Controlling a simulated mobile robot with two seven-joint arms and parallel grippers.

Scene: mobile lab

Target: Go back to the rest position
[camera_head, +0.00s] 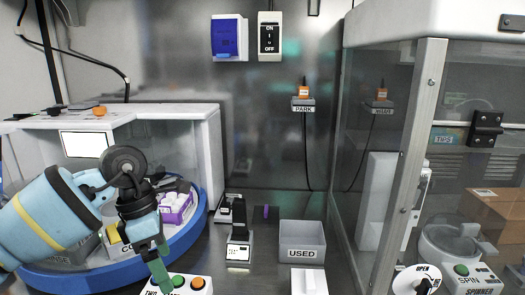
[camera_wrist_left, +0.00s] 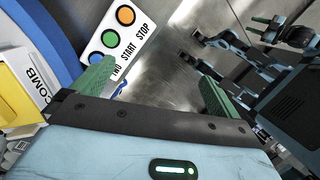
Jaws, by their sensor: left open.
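My left gripper (camera_head: 158,258) comes in from the left in the head view, its green fingers pointing down in front of the blue round platform (camera_head: 189,240). In the left wrist view my left gripper (camera_wrist_left: 155,88) shows two green fingers set wide apart, with nothing between them. A white button box (camera_head: 190,284) with a green and an orange button lies just below the fingers in the head view. In the left wrist view the button box (camera_wrist_left: 119,40) carries blue, green and orange buttons and the words TWO, START and STOP. My right gripper is not visible in the head view.
A grey bin marked USED (camera_head: 302,254) stands right of centre on the metal worktop. A small black-and-white device (camera_head: 239,246) stands left of it. A purple rack (camera_head: 176,208) sits on the platform. A glass-walled enclosure with a spinner (camera_head: 462,270) is at the right.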

